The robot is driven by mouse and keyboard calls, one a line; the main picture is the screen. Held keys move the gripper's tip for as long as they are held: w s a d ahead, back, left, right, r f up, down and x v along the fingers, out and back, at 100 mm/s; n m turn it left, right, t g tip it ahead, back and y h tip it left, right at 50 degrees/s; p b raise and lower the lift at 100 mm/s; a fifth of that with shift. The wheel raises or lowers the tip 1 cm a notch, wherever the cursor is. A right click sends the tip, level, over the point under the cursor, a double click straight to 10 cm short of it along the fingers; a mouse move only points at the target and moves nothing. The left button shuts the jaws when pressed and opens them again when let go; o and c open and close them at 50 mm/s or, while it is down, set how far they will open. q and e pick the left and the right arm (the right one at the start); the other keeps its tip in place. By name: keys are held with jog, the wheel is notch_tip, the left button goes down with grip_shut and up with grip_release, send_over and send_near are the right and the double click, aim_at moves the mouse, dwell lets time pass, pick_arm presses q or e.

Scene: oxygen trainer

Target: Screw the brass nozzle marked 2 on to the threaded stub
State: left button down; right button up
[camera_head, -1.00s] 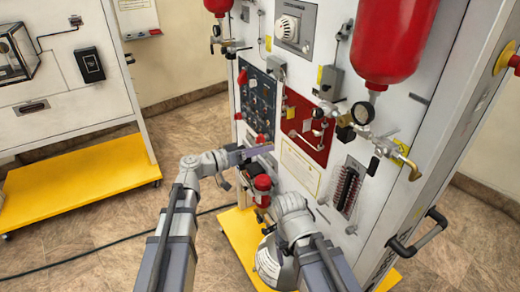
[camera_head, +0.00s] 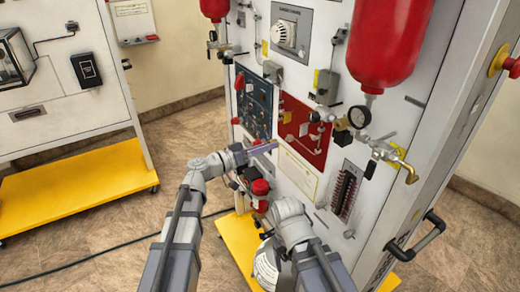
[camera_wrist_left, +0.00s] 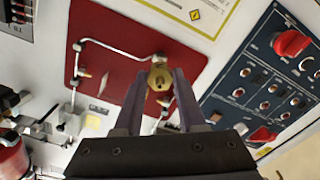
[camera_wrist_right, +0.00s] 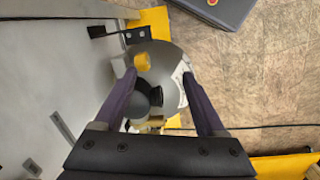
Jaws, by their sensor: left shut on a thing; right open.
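In the left wrist view, a brass nozzle (camera_wrist_left: 160,79) with a dark mark on its face sits between the fingertips of my left gripper (camera_wrist_left: 158,76). The mark is too small to read surely. The gripper is shut on the nozzle, in front of the red panel (camera_wrist_left: 108,40). A pale metal fitting (camera_wrist_left: 158,57) shows just beyond the nozzle; I cannot tell whether it is the threaded stub or whether they touch. In the head view, my left gripper (camera_head: 265,147) is by the lower left of the red panel (camera_head: 308,145). My right gripper (camera_wrist_right: 160,78) is open.
In the right wrist view, a grey cylinder (camera_wrist_right: 172,60) with a yellow-capped valve (camera_wrist_right: 142,61) lies beyond the open fingers. A blue control panel (camera_head: 253,100) is left of the red panel. Red tanks (camera_head: 390,40), a gauge (camera_head: 360,116) and a tap (camera_head: 405,165) project from the board.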

pick_arm(q)
jog(key=shift+x, duration=1.25)
jog(key=shift+x, duration=0.9)
dwell(0.8)
jog(key=m, duration=0.3)
jog(key=shift+m, duration=0.3)
jog(key=shift+m, duration=1.7)
jog(key=shift+m, duration=1.7)
